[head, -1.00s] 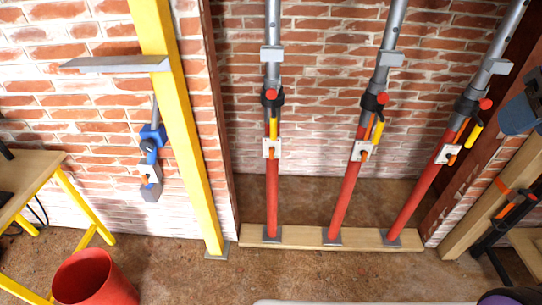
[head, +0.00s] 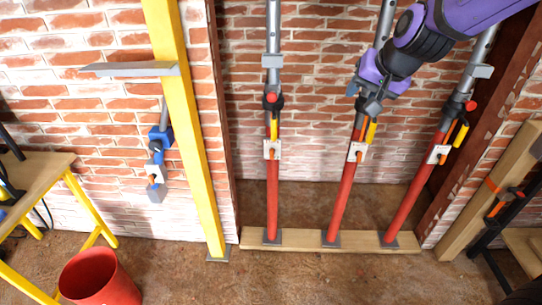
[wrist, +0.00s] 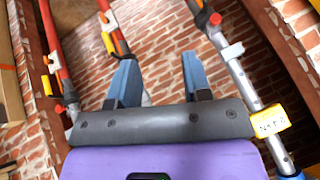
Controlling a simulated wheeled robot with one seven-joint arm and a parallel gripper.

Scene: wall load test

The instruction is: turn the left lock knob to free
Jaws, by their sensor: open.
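The left prop (head: 272,200) stands upright, with a red lower tube and grey upper tube. A white plate (head: 265,150) with a small orange knob (head: 273,152) sits on its red tube. A red round knob (head: 271,98) sits higher, at its dark collar. My gripper (head: 362,98) is open and empty in front of the middle prop's collar, right of the left prop and apart from it. In the wrist view, its blue fingers (wrist: 160,78) are spread. That view looks turned over, and the left prop's grey tube (wrist: 240,75) seems to be at the right.
The middle prop (head: 342,200) and right prop (head: 408,205) have similar plates and stand on the same wooden sill (head: 300,242). A yellow post (head: 185,120) with a grey shelf stands left. A red bucket (head: 100,280) and yellow-legged table (head: 40,175) are farther left.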

